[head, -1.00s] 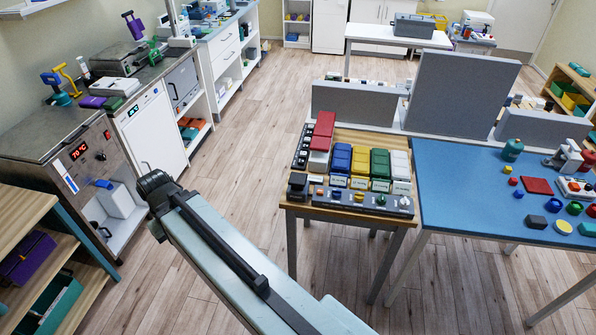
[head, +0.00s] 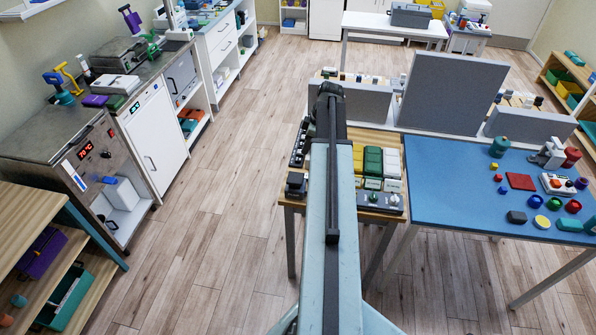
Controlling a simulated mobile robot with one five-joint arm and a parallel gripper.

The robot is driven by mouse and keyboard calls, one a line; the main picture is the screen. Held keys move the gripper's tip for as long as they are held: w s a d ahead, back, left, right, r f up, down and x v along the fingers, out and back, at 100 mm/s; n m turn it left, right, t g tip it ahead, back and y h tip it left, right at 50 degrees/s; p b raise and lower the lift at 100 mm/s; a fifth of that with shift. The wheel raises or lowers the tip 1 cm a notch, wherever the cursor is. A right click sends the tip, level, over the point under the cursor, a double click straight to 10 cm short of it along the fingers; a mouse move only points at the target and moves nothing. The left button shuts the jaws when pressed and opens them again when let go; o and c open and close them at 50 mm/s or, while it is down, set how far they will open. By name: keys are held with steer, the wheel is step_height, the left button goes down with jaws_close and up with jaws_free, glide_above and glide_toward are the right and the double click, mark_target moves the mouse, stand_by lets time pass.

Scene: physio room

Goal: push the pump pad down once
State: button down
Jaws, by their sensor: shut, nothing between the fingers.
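I cannot make out for certain which thing is the pump pad. My arm reaches up the middle of the head view and ends in a dark joint over the far part of the wooden table (head: 376,218). My gripper does not show; it is hidden beyond that joint. The arm covers the middle left of the wooden table. A teal round-topped item (head: 499,147) and a grey-white device (head: 548,154) stand at the back of the blue table (head: 440,185).
Grey panels (head: 450,95) stand behind. A steel counter (head: 50,130) is at left. The floor between is clear.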

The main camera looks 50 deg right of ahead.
mark_target(299, 179)
steer(key=shift+f, duration=0.1)
steer(key=b+x, duration=0.9)
steer(key=s+b+x, duration=0.1)
steer(key=b+x, duration=0.3)
steer(key=shift+w+d+f+b, duration=0.15)
steer(key=shift+d+f+b, duration=0.15)
steer(key=shift+f, duration=0.15)
steer(key=shift+a+f, duration=0.1)
step_height(299, 179, down, 3)
steer(key=b, duration=0.3)
steer(key=shift+f+b, duration=0.1)
steer(key=shift+b, duration=0.2)
steer(key=shift+s+a, duration=0.15)
steer(key=shift+s, duration=0.1)
steer(key=shift+r, duration=0.25)
